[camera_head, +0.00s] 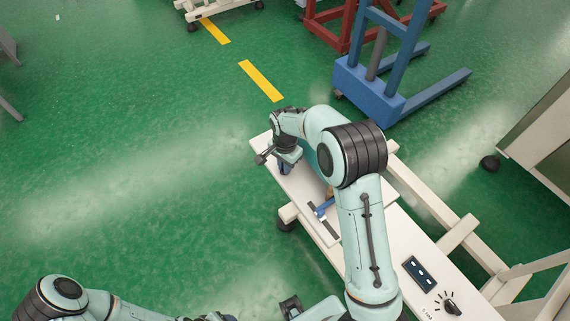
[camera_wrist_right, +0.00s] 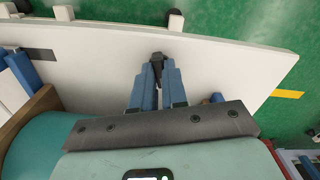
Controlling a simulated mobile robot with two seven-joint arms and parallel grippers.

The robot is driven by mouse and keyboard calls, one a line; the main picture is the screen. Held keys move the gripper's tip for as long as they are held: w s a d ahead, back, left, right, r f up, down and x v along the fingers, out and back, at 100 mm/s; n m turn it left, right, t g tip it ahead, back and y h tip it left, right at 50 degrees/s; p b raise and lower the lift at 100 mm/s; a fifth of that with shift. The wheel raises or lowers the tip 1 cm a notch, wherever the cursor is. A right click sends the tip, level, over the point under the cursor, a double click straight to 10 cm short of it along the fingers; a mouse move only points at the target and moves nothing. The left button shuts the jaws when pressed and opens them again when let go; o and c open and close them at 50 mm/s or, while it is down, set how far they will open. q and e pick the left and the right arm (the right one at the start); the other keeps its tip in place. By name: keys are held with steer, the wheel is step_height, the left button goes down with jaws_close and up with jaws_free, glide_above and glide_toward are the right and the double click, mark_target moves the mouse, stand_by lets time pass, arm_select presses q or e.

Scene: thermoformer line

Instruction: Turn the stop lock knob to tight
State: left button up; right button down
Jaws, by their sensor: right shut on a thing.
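In the right wrist view a small black knob (camera_wrist_right: 157,57) stands on a white panel (camera_wrist_right: 215,65). My right gripper (camera_wrist_right: 157,68) has its two blue fingers closed together on this knob, with the fingertips at its sides. The knob's marking and angle are too small to read. In the head view my right gripper (camera_head: 285,167) points down at the far left part of the white bench (camera_head: 300,186), and the knob is hidden there.
A blue part (camera_head: 323,208) sits on the bench near my right arm. A dark button panel (camera_head: 420,273) and a black dial (camera_head: 450,305) are at the near right. A blue lift frame (camera_head: 370,90) stands behind. Green floor on the left is clear.

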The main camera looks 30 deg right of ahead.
arm_select(q)
steer(key=shift+w+r, duration=0.2)
steer(key=shift+r, duration=0.15)
arm_select(e)
steer(key=shift+m, duration=1.5)
steer(key=c, duration=1.2)
jaws_free()
steer(key=shift+o, duration=0.2)
arm_select(q)
steer(key=shift+w+r+p, duration=0.5)
steer(key=shift+r+p, duration=0.25)
steer(key=shift+p, duration=0.05)
arm_select(e)
step_height(320, 180, up, 13)
steer(key=shift+r, duration=0.2)
arm_select(q)
steer(key=shift+s, duration=0.1)
